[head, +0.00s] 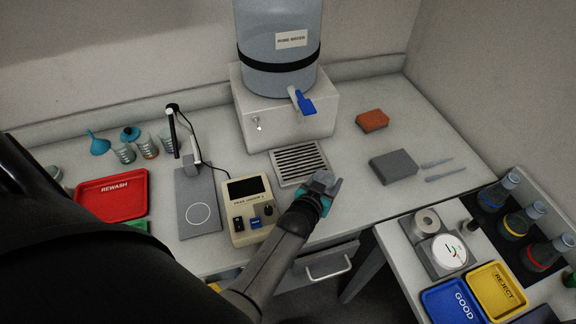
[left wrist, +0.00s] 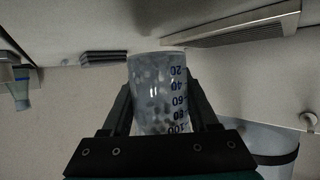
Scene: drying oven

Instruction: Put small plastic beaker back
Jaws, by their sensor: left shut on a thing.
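A small clear plastic beaker (left wrist: 157,88) with dark blue graduation marks sits between the fingers of my left gripper (left wrist: 158,115), which is shut on it. The beaker looks wet, with drops or beads on its wall. In the head view my left gripper (head: 322,189) holds the beaker (head: 324,178) by the front right corner of the drip grate (head: 299,163). Whether it touches the counter is unclear. Several other small vessels, one a beaker (head: 123,154), stand at the back left. My right gripper is not in view.
A water tank (head: 279,75) with a blue tap (head: 303,102) stands behind the grate. A meter box (head: 249,208), a stand with a lamp-like arm (head: 197,205) and a red REWASH tray (head: 111,196) are left. A grey block (head: 393,167) and orange sponge (head: 372,121) are right.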

